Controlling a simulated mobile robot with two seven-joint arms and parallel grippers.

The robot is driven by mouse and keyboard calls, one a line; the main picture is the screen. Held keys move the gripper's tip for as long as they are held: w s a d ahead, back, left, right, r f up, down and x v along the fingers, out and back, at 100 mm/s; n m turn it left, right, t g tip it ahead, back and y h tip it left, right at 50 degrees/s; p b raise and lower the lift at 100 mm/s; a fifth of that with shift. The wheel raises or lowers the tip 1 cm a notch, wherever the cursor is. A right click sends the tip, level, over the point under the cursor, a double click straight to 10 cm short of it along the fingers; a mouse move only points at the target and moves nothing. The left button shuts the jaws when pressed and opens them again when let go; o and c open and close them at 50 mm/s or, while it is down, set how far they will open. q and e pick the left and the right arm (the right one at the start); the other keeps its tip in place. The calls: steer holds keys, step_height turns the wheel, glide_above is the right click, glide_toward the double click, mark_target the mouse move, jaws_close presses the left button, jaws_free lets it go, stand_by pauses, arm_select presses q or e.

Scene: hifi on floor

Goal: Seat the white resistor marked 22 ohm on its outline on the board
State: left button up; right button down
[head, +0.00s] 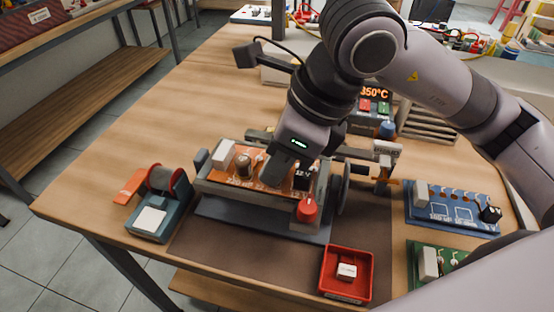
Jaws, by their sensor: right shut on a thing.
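The orange board (243,178) sits in a grey holder at the middle of the bench. A white block (222,153) stands at its left end, with a few round parts beside it and a dark part marked 12 V (303,177) to the right. My right gripper (276,176) points down over the middle of the board, its tips close to the surface. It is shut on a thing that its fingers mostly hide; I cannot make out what. A small white block with dark lettering (346,271), too small to read, lies in the red tray (368,277). My left gripper is not in view.
A red knob (306,210) stands at the holder's front right. A teal device with a reel (160,215) stands at left. Blue (450,212) and green (448,258) boards lie at right. A 350°C station (375,105) stands behind. The bench's back left is clear.

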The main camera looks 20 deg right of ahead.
stand_by(0.3)
steer(key=c, duration=0.6)
jaws_free()
steer(key=shift+c, duration=0.2)
steer(key=shift+r+p, duration=1.65)
steer(key=shift+r, duration=1.35)
